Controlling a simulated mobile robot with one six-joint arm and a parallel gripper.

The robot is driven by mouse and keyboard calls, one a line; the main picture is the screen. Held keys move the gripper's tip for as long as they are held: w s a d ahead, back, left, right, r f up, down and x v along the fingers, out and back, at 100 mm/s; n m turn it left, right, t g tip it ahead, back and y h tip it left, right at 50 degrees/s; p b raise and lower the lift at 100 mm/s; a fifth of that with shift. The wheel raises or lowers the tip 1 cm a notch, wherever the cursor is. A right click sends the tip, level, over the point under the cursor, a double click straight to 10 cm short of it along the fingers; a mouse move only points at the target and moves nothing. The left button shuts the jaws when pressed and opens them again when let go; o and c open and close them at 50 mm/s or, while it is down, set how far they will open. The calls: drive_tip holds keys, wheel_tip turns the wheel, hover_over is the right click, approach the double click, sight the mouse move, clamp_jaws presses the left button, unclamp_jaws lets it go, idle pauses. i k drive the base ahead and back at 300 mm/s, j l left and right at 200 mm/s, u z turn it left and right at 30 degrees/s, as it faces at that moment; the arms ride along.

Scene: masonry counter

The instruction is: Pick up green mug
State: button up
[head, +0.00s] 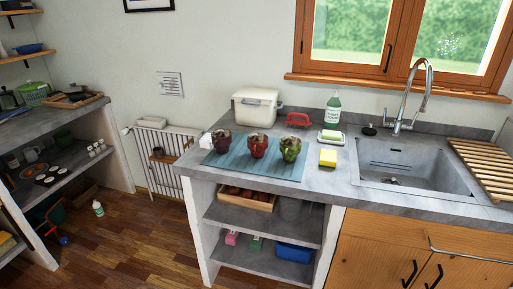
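The green mug (290,149) stands upright on a blue-grey mat (240,166) on the counter. It is the rightmost of three mugs in a row. A red mug (259,146) stands beside it in the middle, and a dark brownish-red mug (222,142) stands at the left. Something dark shows at the top of each mug, too small to make out. My gripper is not in view.
A yellow sponge (327,158) lies right of the mat, near the sink (412,166). Open floor (130,235) lies left of the counter.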

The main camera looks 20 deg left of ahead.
sight(289, 152)
drive_tip(key=i+l+u, duration=0.1)
drive_tip(key=i+u, duration=0.3)
drive_tip(key=i+l+u, duration=0.8)
drive_tip(key=i+j, duration=0.1)
drive_tip(key=i, duration=0.05)
